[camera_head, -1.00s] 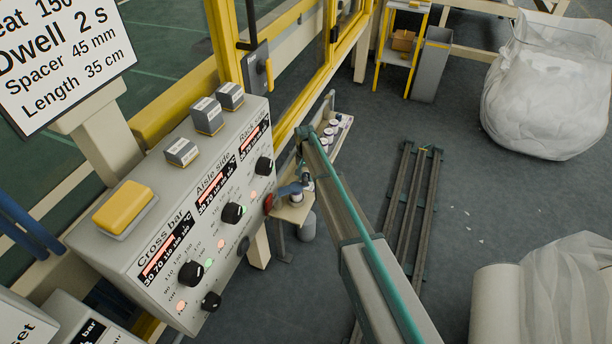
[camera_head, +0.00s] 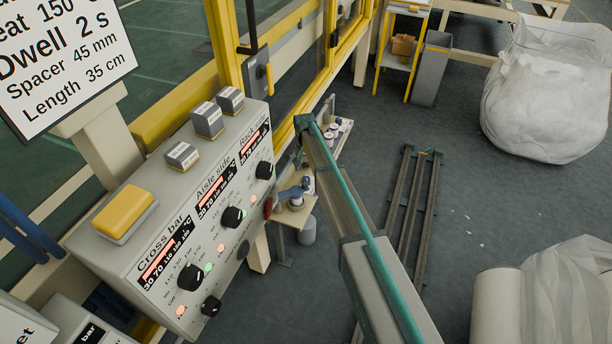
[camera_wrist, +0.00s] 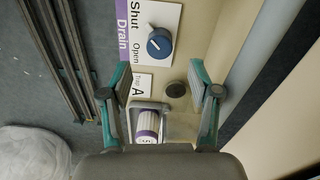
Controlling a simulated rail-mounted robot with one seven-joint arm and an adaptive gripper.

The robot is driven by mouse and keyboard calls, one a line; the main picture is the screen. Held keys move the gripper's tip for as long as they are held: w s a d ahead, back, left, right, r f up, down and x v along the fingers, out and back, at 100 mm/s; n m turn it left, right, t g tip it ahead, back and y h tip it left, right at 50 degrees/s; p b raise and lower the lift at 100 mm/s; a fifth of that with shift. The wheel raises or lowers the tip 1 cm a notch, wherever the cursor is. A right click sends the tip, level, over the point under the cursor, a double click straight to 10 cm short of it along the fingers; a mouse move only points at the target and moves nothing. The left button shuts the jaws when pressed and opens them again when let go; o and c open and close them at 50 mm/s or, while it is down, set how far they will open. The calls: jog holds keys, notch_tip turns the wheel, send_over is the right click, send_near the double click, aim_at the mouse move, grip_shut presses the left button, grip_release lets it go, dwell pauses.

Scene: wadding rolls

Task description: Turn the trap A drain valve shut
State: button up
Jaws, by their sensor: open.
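The drain valve (camera_wrist: 160,43) is a round blue knob with a white mark on a white plate (camera_wrist: 176,14) lettered Shut and Open, with a purple Drain strip. The mark is on the knob's left side; I cannot tell exactly which word it points at. A Trap A label (camera_wrist: 138,88) is below the plate in the wrist view. My gripper (camera_wrist: 155,88) is open, its teal fingers left and right of the label. The knob lies beyond the fingertips, above the gap between them, and appears untouched. In the head view the gripper is not clear behind my arm.
A jar (camera_wrist: 147,124) with a purple band stands in a frame below the label, between the fingers. A dark round fitting (camera_wrist: 175,89) is near the right finger. In the head view, a control box (camera_head: 190,220) stands left; floor rails (camera_head: 413,200) and a white bag (camera_head: 545,90) are right.

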aim_at(305, 178)
jog(key=shift+r, duration=2.45)
